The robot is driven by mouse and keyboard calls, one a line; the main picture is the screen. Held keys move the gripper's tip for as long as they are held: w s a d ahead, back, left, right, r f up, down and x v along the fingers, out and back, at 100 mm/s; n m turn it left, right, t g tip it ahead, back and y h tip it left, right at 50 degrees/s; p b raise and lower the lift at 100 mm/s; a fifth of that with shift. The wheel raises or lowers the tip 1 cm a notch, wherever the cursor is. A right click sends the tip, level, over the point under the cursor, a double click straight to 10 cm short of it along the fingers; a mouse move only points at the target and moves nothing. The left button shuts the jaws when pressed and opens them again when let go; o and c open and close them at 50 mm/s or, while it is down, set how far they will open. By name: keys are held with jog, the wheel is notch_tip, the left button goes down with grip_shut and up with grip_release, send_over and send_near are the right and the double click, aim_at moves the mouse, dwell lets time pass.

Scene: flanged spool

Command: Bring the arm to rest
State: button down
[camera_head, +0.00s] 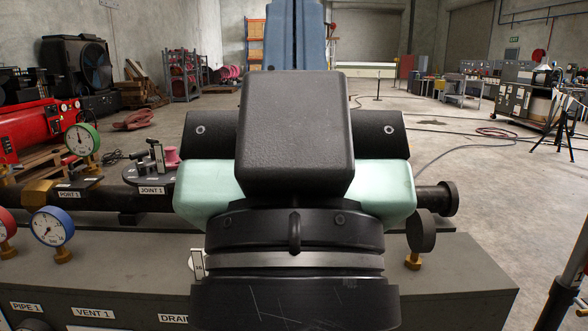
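My own arm end fills the middle of the view: a black rounded block, mint-green side covers and a black ringed joint below. My gripper (296,130) seems to be at this arm end, close to the camera, but no fingertips can be made out. A blue upright shape (295,35) rises behind the black block; I cannot tell whether it is part of my gripper. A dark horizontal pipe (105,197) runs behind the arm, and a flanged pipe end (440,198) shows at the right. The pipe's middle is hidden by the arm.
The pipe lies over a grey bench (450,268). A green gauge (82,141), a blue gauge (51,227) and a dark gauge (421,232) stand up from the rig. A round dark plate (140,175) carries small parts. Open concrete floor lies to the right.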

notch_tip(320, 180, up, 32)
jog(key=p, duration=2.9)
jog(key=shift+p, duration=0.3)
